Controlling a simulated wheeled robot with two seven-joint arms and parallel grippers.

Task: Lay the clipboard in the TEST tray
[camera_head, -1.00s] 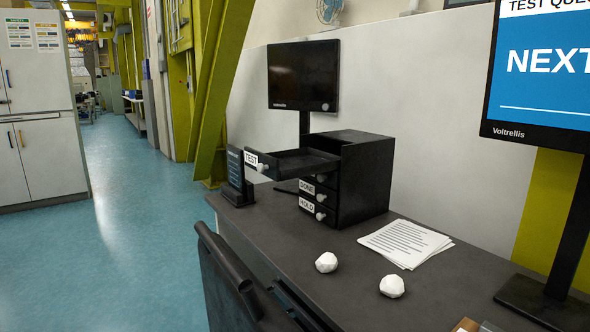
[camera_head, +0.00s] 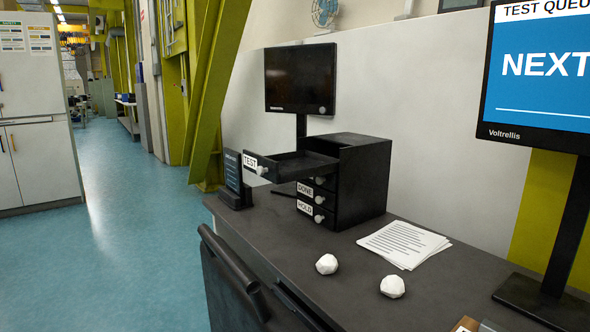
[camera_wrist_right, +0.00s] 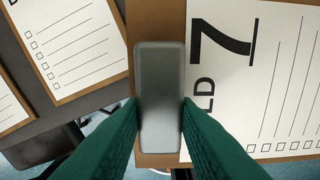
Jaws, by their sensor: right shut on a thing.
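The TEST tray (camera_head: 290,166) is the top drawer of a black drawer unit (camera_head: 362,180). It is pulled out to the left, with a white TEST label and knob on its front, and looks empty. In the right wrist view, a brown clipboard (camera_wrist_right: 150,20) carries a white sheet with a large 7 and the letters LD. The green fingers of my right gripper (camera_wrist_right: 160,105) are shut on its grey clip, one on each side. In the head view, neither gripper shows. Only a sliver of brown and white shows at the bottom edge.
DONE and HOLD drawers sit closed below. Two white lumps (camera_head: 327,264) (camera_head: 392,286) and a paper stack (camera_head: 404,244) lie on the dark desk (camera_head: 290,262). A small dark display (camera_head: 236,180) stands by the tray front. Other checklist boards (camera_wrist_right: 72,45) lie left in the wrist view.

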